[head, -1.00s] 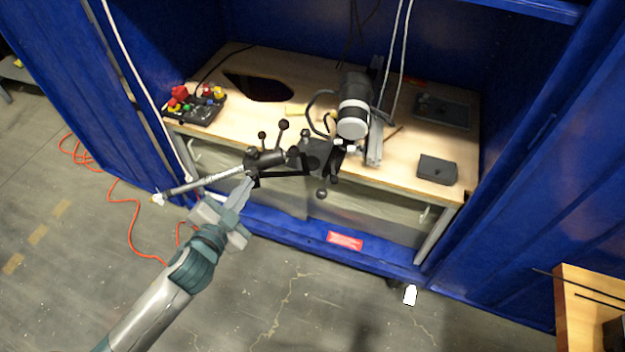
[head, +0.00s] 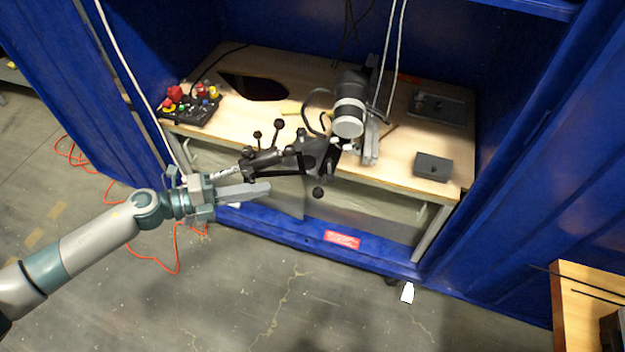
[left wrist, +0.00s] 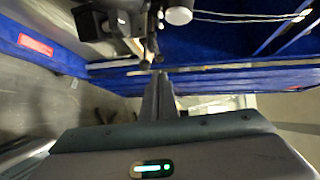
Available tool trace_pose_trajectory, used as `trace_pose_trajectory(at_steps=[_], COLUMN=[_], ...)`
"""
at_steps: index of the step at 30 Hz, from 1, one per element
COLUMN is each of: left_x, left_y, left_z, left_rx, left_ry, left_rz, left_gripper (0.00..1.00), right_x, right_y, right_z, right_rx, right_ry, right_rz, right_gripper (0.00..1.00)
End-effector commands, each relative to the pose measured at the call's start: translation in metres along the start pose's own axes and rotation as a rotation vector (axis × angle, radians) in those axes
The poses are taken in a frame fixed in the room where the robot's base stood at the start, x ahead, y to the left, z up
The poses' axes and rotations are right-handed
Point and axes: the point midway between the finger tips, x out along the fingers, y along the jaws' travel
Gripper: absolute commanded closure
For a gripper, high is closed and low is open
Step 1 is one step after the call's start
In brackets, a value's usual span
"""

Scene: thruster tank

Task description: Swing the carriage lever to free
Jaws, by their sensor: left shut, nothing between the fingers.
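A black carriage mechanism (head: 312,152) with several ball-knobbed levers is at the front edge of the wooden bench. Two knobbed levers (head: 278,126) stand up at its left, and one black ball knob (head: 318,193) hangs below the bench edge. I cannot tell for certain which is the carriage lever. My left gripper (head: 268,188) is shut and empty, pointing right, in front of the bench, below the mechanism and left of the hanging knob. Its closed fingers (left wrist: 158,85) show in the left wrist view, with dark knobs near their tips. My right gripper is not seen.
A control box with red and coloured buttons (head: 190,105) sits at the bench's left. A grey-white cylinder (head: 350,112) stands behind the mechanism. A small dark box (head: 433,167) lies at right. Blue cabinet walls (head: 520,170) flank the bench; open floor lies in front.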

Motion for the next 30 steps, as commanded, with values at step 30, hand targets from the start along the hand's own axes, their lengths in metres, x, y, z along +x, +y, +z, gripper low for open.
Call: trace_pose_trajectory(at_steps=[30], left_x=[0.075], left_y=[-0.003], left_z=[-0.001], left_rx=[-0.001], left_ry=[0.004], left_rz=[-0.001], left_gripper=[1.00], right_x=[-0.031], right_y=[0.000], right_z=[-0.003], right_rx=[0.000], right_ry=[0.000], right_rz=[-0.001], right_gripper=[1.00])
